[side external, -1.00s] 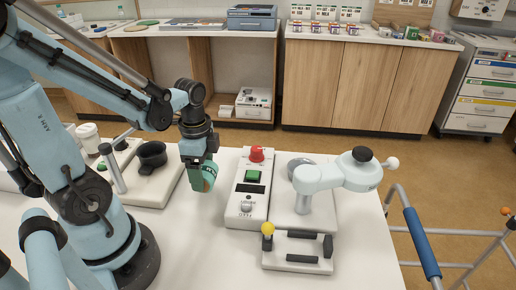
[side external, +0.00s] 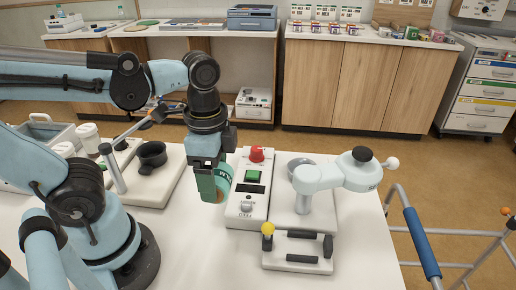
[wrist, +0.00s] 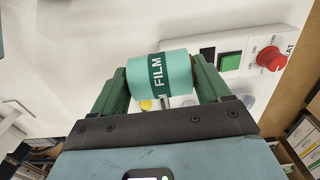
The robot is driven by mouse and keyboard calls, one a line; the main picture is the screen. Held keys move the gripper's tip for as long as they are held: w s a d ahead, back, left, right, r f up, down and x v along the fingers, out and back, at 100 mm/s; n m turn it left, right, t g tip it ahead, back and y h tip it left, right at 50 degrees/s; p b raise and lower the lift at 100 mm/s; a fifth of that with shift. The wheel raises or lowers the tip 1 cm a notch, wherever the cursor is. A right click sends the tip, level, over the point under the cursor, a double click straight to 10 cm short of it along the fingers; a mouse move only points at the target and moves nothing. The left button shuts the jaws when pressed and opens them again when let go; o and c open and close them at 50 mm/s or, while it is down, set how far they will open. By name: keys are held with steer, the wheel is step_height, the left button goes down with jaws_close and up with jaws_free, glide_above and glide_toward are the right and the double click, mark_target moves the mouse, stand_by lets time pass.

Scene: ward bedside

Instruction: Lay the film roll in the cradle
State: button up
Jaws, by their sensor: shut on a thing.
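The film roll is a teal cylinder with a dark green FILM label; it shows in the wrist view (wrist: 178,82) and partly in the side view (side external: 224,180). My gripper (side external: 212,184) is shut on it, with one green finger at each end of the roll in the wrist view. The roll is held above the white table, just left of the control box. A low white stand (side external: 271,264) with black rests and a yellow knob, seemingly the cradle, is at the front, lower right of my gripper. Its rests look empty.
The white control box (side external: 246,210) with a red knob and green button stands close right of the roll. A white device with an overhanging arm (side external: 335,177) rises behind the stand. A black cup on a white base (side external: 152,156) is at left.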

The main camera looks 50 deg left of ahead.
steer(key=shift+w+d, duration=0.1)
stand_by(0.3)
steer(key=w+d+m, duration=0.5)
steer(key=d+m, duration=0.3)
steer(key=m, duration=0.1)
steer(key=w+d+m, duration=0.4)
steer(key=d+m, duration=0.3)
steer(key=m, duration=0.2)
steer(key=shift+w+d+f, duration=0.1)
steer(key=shift+f, duration=3.75)
steer(key=o, duration=1.1)
steer(key=shift+c, duration=0.9)
